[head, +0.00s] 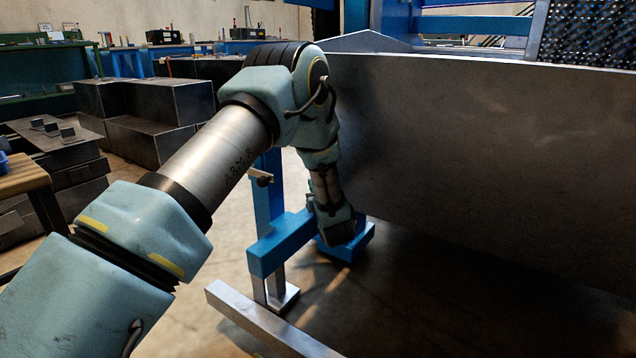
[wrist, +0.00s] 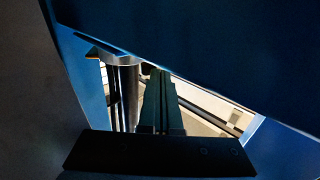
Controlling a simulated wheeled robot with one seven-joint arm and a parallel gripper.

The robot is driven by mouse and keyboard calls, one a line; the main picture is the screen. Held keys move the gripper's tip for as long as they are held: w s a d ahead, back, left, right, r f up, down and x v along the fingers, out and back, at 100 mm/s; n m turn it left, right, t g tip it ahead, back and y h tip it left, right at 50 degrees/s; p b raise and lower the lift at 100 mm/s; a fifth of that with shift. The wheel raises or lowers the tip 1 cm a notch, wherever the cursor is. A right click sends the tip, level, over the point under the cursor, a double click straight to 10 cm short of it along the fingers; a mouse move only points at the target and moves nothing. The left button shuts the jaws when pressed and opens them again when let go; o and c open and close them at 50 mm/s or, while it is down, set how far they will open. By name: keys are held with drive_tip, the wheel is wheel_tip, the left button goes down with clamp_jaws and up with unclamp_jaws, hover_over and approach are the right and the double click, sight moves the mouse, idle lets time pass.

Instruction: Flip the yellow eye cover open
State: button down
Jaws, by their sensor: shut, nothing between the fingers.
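I cannot make out the yellow eye cover for sure in either view. In the wrist view a small orange-yellow edge (wrist: 93,55) shows beside a grey metal cylinder (wrist: 124,90), too small to identify. My gripper (wrist: 158,78) is shut and empty, its dark green fingers side by side just right of that cylinder. I cannot tell whether they touch anything. In the head view my arm reaches down and my gripper end is beside the blue frame (head: 282,245), with the fingertips hidden.
A large grey metal panel (head: 480,150) fills the right side, close to my wrist. A metal rail (head: 265,325) lies low in front of the blue frame. Metal blocks (head: 150,125) stand at the left. Open floor shows between them and the frame.

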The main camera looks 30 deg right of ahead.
drive_tip(key=shift+a+p+x, duration=0.25)
drive_tip(key=shift+p+x, duration=0.4)
drive_tip(key=shift+x, duration=0.4)
drive_tip(key=shift+w, duration=0.25)
